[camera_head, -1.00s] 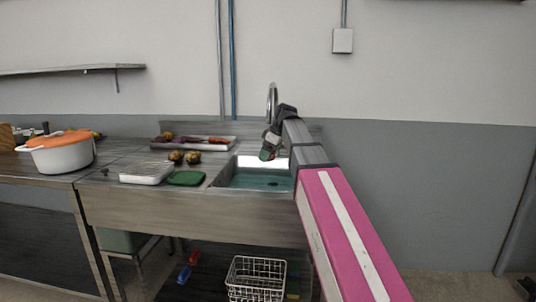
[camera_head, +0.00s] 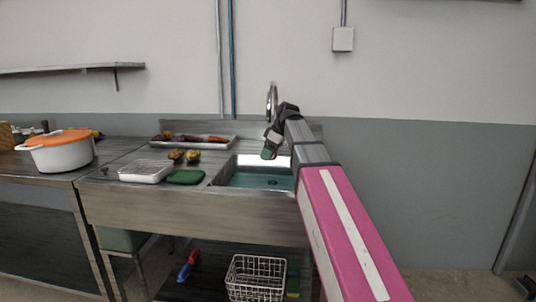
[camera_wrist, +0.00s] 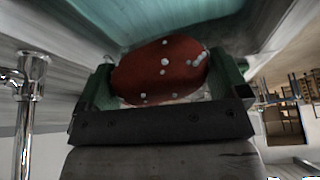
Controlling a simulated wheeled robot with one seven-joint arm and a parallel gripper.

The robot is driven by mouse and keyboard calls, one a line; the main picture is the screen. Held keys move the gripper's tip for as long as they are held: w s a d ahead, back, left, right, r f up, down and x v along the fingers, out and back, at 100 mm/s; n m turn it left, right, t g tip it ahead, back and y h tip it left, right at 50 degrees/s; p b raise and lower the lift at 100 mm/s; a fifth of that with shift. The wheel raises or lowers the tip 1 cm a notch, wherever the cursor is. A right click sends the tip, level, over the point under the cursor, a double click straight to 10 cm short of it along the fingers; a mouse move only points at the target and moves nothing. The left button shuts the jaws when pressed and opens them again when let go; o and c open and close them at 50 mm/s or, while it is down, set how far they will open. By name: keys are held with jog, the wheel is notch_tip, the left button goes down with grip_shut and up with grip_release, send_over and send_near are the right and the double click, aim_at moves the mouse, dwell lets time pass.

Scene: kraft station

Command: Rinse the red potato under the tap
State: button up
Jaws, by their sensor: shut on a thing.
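The red potato (camera_wrist: 160,70) is a reddish-brown oval with pale round spots or droplets on its skin. My gripper (camera_head: 268,153) is shut on it, with a green-lined finger at each end of the potato in the wrist view. In the head view my gripper hangs over the sink basin (camera_head: 229,172), and the potato is too small to make out there. The tap (camera_head: 272,97) rises behind my gripper. In the wrist view a chrome tap part (camera_wrist: 30,80) shows at the left, apart from the potato. I cannot make out running water.
Two brownish round items (camera_head: 192,156) sit left of the basin, near a green cloth or board (camera_head: 186,177) and a white wire-topped tray (camera_head: 145,174). A white pot with an orange lid (camera_head: 62,154) stands far left.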

jog(key=shift+w+a, duration=0.15)
jog(key=shift+a, duration=0.3)
jog(key=shift+d, duration=0.15)
jog(key=shift+s+d, duration=0.2)
jog(key=shift+d, duration=0.25)
jog(key=shift+s, duration=0.1)
jog(key=s+a, duration=0.3)
jog(key=s, duration=0.4)
jog(key=shift+s, duration=0.15)
dwell(0.6)
jog(key=shift+s+r, duration=0.1)
dwell(1.1)
jog(key=s+a+r, duration=0.1)
jog(key=s+r, duration=0.3)
jog(key=shift+s+a, duration=0.25)
jog(key=shift+a, duration=0.1)
